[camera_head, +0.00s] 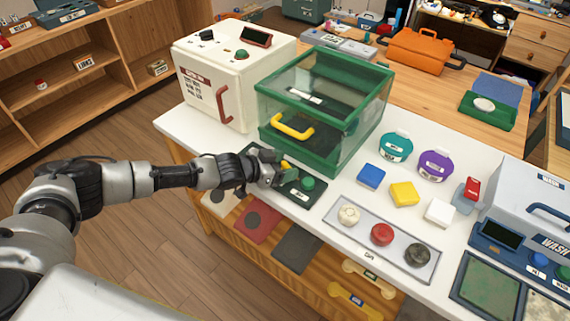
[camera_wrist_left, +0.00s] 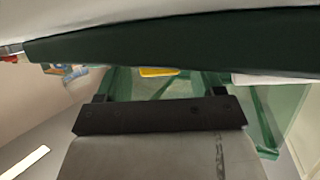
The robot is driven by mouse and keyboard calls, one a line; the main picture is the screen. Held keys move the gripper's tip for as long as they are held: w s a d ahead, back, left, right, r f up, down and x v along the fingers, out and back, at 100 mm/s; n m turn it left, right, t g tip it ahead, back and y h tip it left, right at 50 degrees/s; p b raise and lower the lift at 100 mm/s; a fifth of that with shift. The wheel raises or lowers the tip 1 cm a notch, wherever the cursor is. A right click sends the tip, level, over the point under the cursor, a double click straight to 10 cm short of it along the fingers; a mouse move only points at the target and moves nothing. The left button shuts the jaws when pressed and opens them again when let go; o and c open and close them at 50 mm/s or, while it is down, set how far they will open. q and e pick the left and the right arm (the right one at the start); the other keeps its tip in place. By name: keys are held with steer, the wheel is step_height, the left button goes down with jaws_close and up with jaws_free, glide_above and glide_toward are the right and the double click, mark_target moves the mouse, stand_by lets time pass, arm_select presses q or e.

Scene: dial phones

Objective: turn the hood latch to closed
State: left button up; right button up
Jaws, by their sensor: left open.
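The green-framed hood (camera_head: 318,103) with clear panels and a yellow handle (camera_head: 292,127) stands on the white table. In front of it lies a dark green panel (camera_head: 303,199) with a green knob (camera_head: 307,184). My left gripper (camera_head: 277,170) is open over the left part of this panel. A small yellow piece (camera_head: 286,165) shows at its fingers; it may be the latch, but the gripper hides most of it and its position is unclear. In the left wrist view a yellow part (camera_wrist_left: 158,71) shows below a dark green band (camera_wrist_left: 170,42). My right gripper is out of view.
A cream machine (camera_head: 222,75) with a red handle stands left of the hood. Right of it are round tubs (camera_head: 395,147), coloured blocks (camera_head: 403,194) and a grey tray (camera_head: 362,242) with three knobs. A wash station (camera_head: 535,215) stands at the right edge.

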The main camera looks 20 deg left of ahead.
arm_select(q)
steer(key=v, duration=1)
steer(key=shift+r, duration=0.15)
steer(key=shift+s, duration=0.15)
